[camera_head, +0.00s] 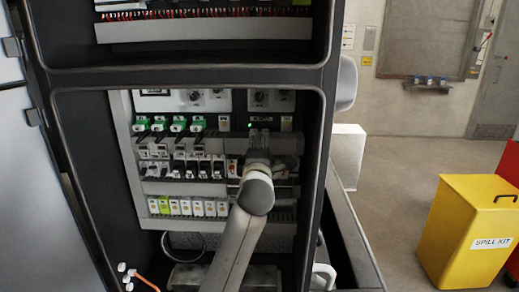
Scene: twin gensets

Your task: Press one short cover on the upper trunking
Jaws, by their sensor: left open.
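An open cabinet holds a grey panel with slotted trunking running between rows of devices. A wide light-grey trunking strip (200,30) crosses the upper bay, with red wires above it. In the lower bay a trunking run (185,188) lies below the dark breakers. I cannot tell a separate short cover apart on either strip. My right gripper is not in view.
Green terminals (178,124) and white modules (197,208) sit left of my gripper. The cabinet frame (185,75) divides the bays. A yellow spill kit bin (468,225) stands on the floor at right. Open floor (385,200) lies between bin and cabinet.

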